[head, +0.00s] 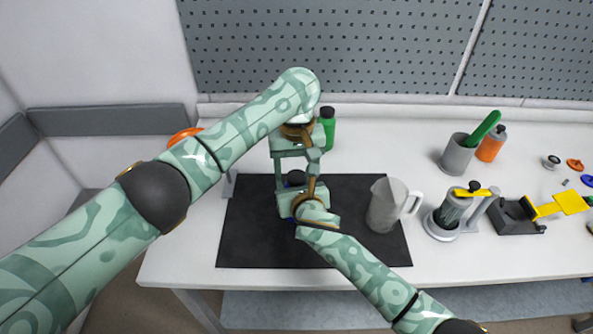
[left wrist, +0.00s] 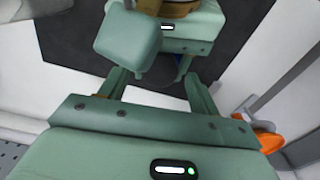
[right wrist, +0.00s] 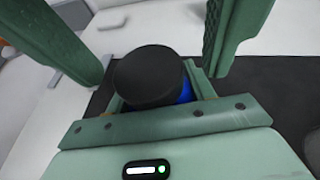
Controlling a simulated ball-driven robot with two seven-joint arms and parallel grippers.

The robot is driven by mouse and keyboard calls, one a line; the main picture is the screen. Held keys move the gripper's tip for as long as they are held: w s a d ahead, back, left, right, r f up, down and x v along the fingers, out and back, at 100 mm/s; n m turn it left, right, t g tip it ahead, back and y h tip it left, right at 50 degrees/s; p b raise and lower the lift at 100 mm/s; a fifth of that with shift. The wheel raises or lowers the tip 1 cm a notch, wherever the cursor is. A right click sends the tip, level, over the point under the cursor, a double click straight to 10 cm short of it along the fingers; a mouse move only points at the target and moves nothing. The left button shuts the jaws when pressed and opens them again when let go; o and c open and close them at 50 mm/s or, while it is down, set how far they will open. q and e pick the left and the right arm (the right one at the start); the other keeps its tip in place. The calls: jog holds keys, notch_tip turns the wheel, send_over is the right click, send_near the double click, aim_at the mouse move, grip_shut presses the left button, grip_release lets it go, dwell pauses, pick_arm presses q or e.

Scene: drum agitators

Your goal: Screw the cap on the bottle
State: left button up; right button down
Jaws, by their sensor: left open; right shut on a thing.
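A blue bottle with a black cap (right wrist: 148,75) on top stands in my right gripper. The blue body (right wrist: 187,90) shows beneath the cap in the right wrist view; how tightly the cap sits cannot be told. In the head view the cap (head: 296,177) shows between the grippers, over the black mat (head: 250,240). My right gripper (head: 299,200) is shut on the bottle, its fingers on either side of the body. My left gripper (head: 296,167) points down above the cap, open, with its fingers apart. In the left wrist view its fingers (left wrist: 160,85) hold nothing.
A grey pitcher (head: 385,207) stands on the mat's right part. A green bottle (head: 327,128) is behind my left wrist. A grey cup (head: 457,155), an orange bottle (head: 491,144), a metal press-like device (head: 452,212) and a black-yellow tool (head: 520,215) stand to the right. An orange object (head: 184,135) is partly hidden.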

pick_arm(q)
jog(key=shift+r, duration=1.7)
jog(key=o, duration=0.6)
notch_tip(320, 180, up, 12)
jog(key=shift+f, duration=0.1)
pick_arm(e)
jog(key=shift+c, duration=2.3)
grip_release()
